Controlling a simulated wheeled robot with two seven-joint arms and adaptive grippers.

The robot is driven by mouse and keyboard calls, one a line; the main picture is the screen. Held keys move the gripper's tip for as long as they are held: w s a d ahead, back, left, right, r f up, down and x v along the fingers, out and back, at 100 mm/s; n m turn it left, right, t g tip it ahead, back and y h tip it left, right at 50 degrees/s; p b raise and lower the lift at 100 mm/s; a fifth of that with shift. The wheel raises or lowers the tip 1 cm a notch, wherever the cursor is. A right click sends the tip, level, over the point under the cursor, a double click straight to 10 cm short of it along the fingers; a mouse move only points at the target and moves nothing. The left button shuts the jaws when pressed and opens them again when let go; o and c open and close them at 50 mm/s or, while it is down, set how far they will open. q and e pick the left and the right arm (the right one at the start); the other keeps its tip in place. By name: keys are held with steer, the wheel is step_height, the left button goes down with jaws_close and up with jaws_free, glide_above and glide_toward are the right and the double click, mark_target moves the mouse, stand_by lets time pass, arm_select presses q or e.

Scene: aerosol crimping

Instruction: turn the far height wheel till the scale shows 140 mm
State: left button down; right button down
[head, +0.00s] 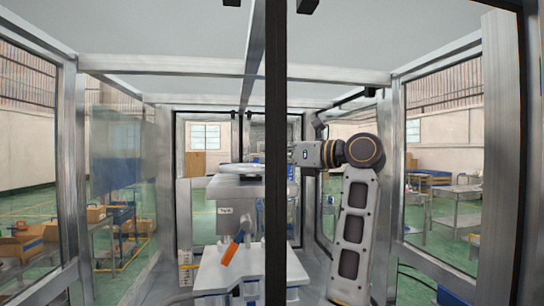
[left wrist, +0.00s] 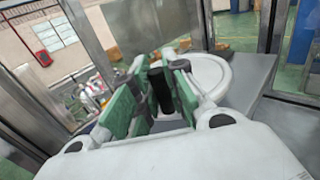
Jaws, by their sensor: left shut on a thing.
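A pale handwheel (head: 236,169) lies flat on top of the grey machine head (head: 228,218), left of the post. In the left wrist view its rim (left wrist: 222,76) curves behind the fingers. My left gripper (left wrist: 160,86) is shut on the wheel's dark upright handle (left wrist: 161,94), with green pads on both sides. In the head view the fingertips are hidden behind the post. A pale strip with orange marks (head: 186,265) stands left of the machine; I cannot tell whether it is the scale, and no reading is legible. My right gripper is not in view.
A metal frame post (head: 275,110) crosses the middle of the head view. An orange-handled lever (head: 232,250) sticks out in front of the machine. Clear panels and frame bars enclose the cell. Cartons (head: 25,242) stand outside on the left, benches (head: 455,200) on the right.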

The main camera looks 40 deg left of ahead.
arm_select(q)
steer(key=shift+w, duration=0.6)
steer(key=shift+s, duration=0.1)
steer(key=c, duration=1.4)
jaws_free()
steer(key=shift+c, duration=0.2)
steer(key=shift+d, duration=0.15)
steer(key=w+d, duration=0.1)
steer(key=d, duration=1)
steer(key=shift+w+d, duration=0.35)
steer(key=shift+w, duration=0.05)
